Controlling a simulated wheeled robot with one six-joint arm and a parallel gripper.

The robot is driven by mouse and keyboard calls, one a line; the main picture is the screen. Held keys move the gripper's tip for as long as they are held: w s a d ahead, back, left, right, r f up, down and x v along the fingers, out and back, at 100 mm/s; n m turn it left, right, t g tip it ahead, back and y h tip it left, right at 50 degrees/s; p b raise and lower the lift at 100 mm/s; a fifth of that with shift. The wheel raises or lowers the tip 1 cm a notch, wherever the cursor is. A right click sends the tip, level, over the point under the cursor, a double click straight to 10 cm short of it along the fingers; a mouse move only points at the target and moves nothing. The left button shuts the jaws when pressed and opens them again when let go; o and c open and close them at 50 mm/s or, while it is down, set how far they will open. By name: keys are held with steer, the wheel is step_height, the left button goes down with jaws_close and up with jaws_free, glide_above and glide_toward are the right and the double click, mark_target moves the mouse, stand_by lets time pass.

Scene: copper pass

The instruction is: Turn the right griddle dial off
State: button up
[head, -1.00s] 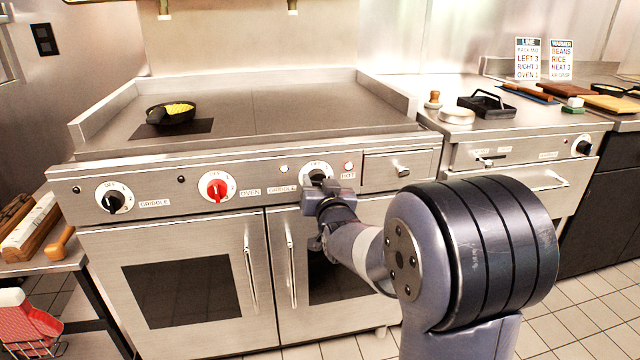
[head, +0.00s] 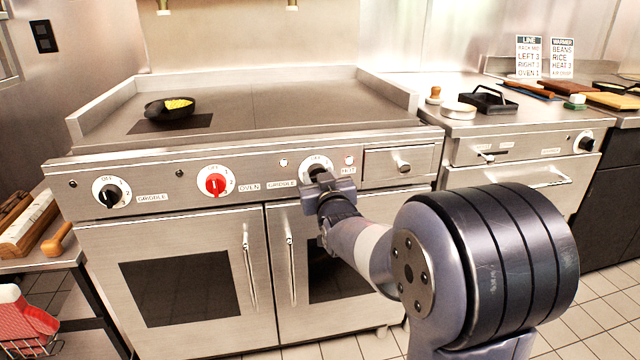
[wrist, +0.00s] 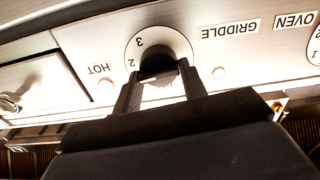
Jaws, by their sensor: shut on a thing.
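The right griddle dial has a white face (head: 316,163) with OFF lettering at its top in the head view, and a black knob (wrist: 158,63). In the wrist view, which is upside down, the face shows the numbers 2 and 3. My gripper (wrist: 161,82) is shut on the knob, one finger on each side of it. In the head view my gripper (head: 322,180) covers most of the knob, so its pointer is hidden. The wrist view does not clearly show the pointer either.
A HOT lamp (head: 349,160) sits right of the dial and another lamp (head: 283,162) left of it. A drawer (head: 398,162) is further right. The red oven dial (head: 215,184) and the left griddle dial (head: 111,195) are to the left. A pan (head: 168,109) stands on the griddle.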

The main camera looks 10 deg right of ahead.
steer(key=shift+a+f+n+b, duration=0.1)
steer(key=shift+n+b, duration=1.15)
steer(key=shift+n, duration=2.9)
steer(key=shift+a+f+n+b, duration=0.1)
steer(key=shift+n+b, duration=1.1)
steer(key=shift+n, duration=2.95)
steer(key=o, duration=1)
steer(key=shift+c, duration=0.2)
steer(key=s+p, duration=0.2)
steer(key=s, duration=0.8)
steer(key=shift+s, duration=0.4)
